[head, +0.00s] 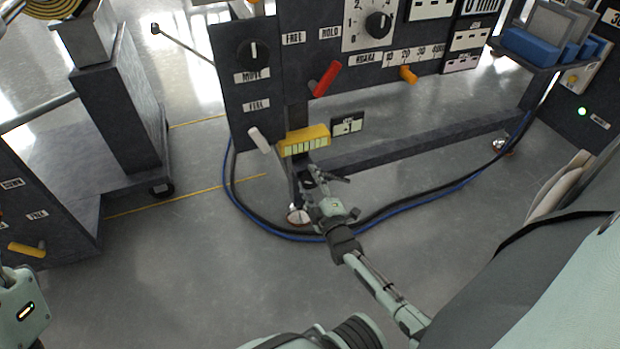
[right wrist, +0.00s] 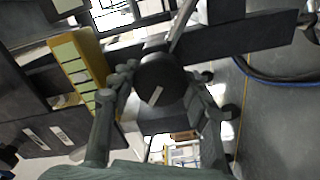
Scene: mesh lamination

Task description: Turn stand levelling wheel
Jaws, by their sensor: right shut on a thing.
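The levelling wheel is a dark round knob with a pale line mark (right wrist: 160,82), seen in the right wrist view. It sits low on the stand's leg, close to the foot (head: 299,215). My right gripper (head: 322,181) is shut on the wheel, with a finger on each side of it in the right wrist view (right wrist: 164,95). In the head view the gripper largely hides the wheel. A yellow level gauge (head: 304,140) with pale green segments is just above the gripper. Beside it is a small dark display (head: 348,125). The left gripper's fingers are out of view.
A low crossbeam (head: 420,142) runs right. Blue and black cables (head: 240,205) loop on the floor around the foot. Open floor lies in front.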

